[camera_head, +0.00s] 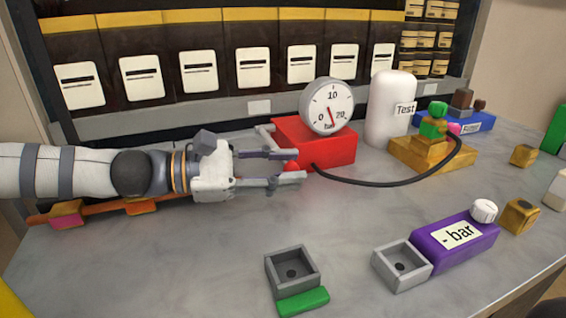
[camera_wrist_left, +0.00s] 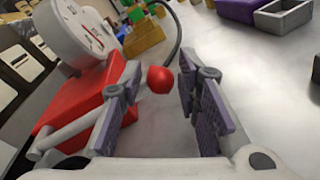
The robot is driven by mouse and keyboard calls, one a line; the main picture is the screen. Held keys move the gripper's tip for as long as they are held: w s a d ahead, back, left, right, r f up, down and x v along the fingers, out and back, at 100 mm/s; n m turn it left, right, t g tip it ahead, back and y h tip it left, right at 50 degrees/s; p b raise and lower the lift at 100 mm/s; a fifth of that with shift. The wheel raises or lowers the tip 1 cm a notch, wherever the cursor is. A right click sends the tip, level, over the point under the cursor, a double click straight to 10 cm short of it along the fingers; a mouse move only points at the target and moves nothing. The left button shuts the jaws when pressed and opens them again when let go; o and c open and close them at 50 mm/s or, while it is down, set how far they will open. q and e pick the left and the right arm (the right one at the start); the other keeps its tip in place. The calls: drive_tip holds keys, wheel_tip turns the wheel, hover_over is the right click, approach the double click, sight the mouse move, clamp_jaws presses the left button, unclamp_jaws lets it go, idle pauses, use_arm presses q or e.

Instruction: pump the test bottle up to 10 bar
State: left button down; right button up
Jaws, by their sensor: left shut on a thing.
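The red pump (camera_head: 325,152) stands at the back of the bench, with a round white gauge (camera_head: 316,100) on top marked 0, 10 and 20. A red needle lies in the dial's lower half; its exact reading is unclear. A pale bar (camera_wrist_left: 72,137) runs along the pump. The white test bottle (camera_head: 388,92) stands upright behind a wooden block (camera_head: 425,153) with a green knob (camera_head: 433,124).
A purple "- bar" box (camera_head: 437,258) with a white knob (camera_head: 484,211) and a grey open box (camera_head: 400,268) stands front right. Another grey box (camera_head: 291,270) with a green piece (camera_head: 303,301) is at front centre. The bench between these and the pump is clear.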

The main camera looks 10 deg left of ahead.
use_arm(q)
drive_tip(key=shift+a+f, duration=0.1)
drive_tip(key=shift+f, duration=0.5)
drive_tip(key=c, duration=1.2)
unclamp_jaws()
drive_tip(key=shift+w, duration=0.1)
use_arm(e)
drive_tip(key=shift+f, duration=0.1)
use_arm(q)
wheel_tip(320, 180, up, 11)
drive_tip(key=shift+f, duration=0.15)
use_arm(e)
drive_tip(key=shift+w, duration=0.1)
use_arm(q)
drive_tip(key=shift+f+p+v, duration=0.2)
drive_tip(key=shift+p+v, duration=1)
drive_tip(key=shift+v, duration=1.1)
drive_tip(key=shift+f+p+v, duration=0.25)
drive_tip(key=shift+p+v, duration=0.9)
drive_tip(key=shift+v, duration=1.1)
drive_tip(key=shift+f+p+v, duration=0.2)
drive_tip(key=shift+p+v, duration=1)
drive_tip(key=shift+v, duration=1.1)
use_arm(e)
drive_tip(key=w+r+t, duration=0.2)
drive_tip(key=w+r, duration=0.5)
drive_tip(key=r, duration=0.1)
drive_tip(key=shift+r+t, duration=0.15)
drive_tip(key=shift+t, duration=0.25)
